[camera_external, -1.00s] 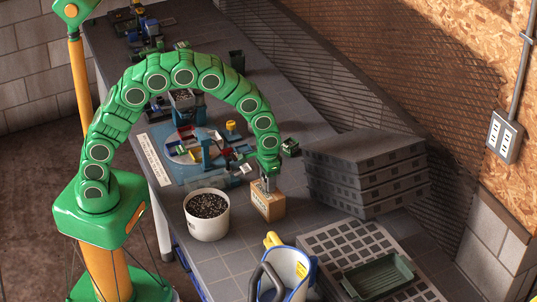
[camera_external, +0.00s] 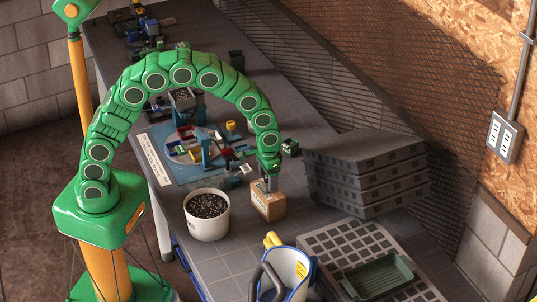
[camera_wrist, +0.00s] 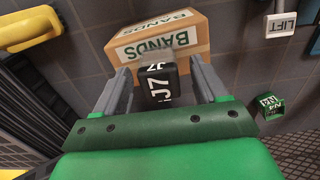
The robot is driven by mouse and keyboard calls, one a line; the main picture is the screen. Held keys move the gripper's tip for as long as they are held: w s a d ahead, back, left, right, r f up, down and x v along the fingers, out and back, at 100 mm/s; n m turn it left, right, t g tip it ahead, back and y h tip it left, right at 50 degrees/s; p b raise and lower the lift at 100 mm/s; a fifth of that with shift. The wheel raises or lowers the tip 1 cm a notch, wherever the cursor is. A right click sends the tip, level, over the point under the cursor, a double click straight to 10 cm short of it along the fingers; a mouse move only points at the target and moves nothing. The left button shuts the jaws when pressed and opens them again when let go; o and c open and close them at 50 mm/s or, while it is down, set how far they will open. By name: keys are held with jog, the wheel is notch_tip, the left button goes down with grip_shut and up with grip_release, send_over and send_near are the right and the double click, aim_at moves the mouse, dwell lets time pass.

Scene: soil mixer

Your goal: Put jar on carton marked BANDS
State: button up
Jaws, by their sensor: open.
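The carton marked BANDS (camera_external: 269,206) stands on the bench; its brown sides and white label with green letters fill the top of the wrist view (camera_wrist: 160,42). A small black jar marked J7 (camera_wrist: 158,88) is between my fingers, in front of the carton in the wrist view. My gripper (camera_wrist: 159,68) is open, with a finger on each side of the jar and visible gaps. In the external view my gripper (camera_external: 267,184) points down just over the carton. The jar's underside is hidden, so its contact with the carton cannot be seen.
A white pot of dark granules (camera_external: 207,214) stands left of the carton. A blue platform with a round turntable (camera_external: 190,150) is behind. Stacked grey trays (camera_external: 365,172) stand right. A blue-and-white jug (camera_external: 288,272) is in front. A small green box (camera_wrist: 270,105) lies right in the wrist view.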

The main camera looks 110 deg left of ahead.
aim_at(267, 177)
notch_tip(267, 177, up, 10)
jog(key=shift+r, duration=0.5)
jog(key=s+d+r+m, duration=0.2)
jog(key=s+d+r, duration=0.2)
jog(key=s+d, duration=0.5)
jog(key=s+d+r+m, duration=0.3)
jog(key=s+d+r, duration=0.3)
jog(key=d, duration=0.4)
jog(key=s+d+m+g, duration=0.1)
jog(key=s+d, duration=0.3)
jog(key=s, duration=0.6)
jog(key=s+d+f+m, duration=0.1)
jog(key=s+d+m, duration=0.2)
jog(key=s, duration=0.8)
jog(key=shift+d+f+g, duration=0.25)
jog(key=shift+d+g, duration=0.15)
jog(key=shift+d, duration=0.8)
